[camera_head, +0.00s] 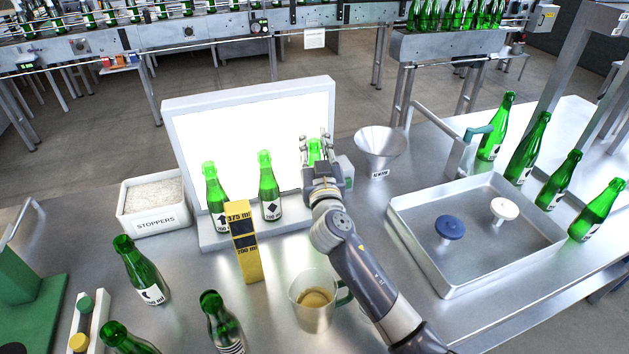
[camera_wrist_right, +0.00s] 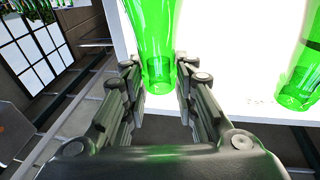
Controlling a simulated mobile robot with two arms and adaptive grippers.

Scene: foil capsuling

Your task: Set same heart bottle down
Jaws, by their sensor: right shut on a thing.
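My right gripper (camera_head: 318,168) is shut on a green bottle (camera_head: 315,150) in front of the right part of the bright white panel (camera_head: 235,130). In the right wrist view the bottle (camera_wrist_right: 155,45) sits between the two fingers (camera_wrist_right: 160,95). Its label does not show, so I cannot see a heart. My gripper hides its lower part in the head view, and I cannot tell whether it touches the panel's ledge (camera_head: 235,238). Left of it on the ledge stand a diamond-label bottle (camera_head: 268,188) and another dark-symbol bottle (camera_head: 215,195). My left gripper is out of view.
A yellow height gauge (camera_head: 247,255) stands in front of the ledge, with a mug (camera_head: 313,300) nearer. A funnel (camera_head: 380,150) and a steel tray (camera_head: 420,245) are at right. A stoppers bin (camera_head: 155,222) is left. Several more green bottles stand at front left and far right.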

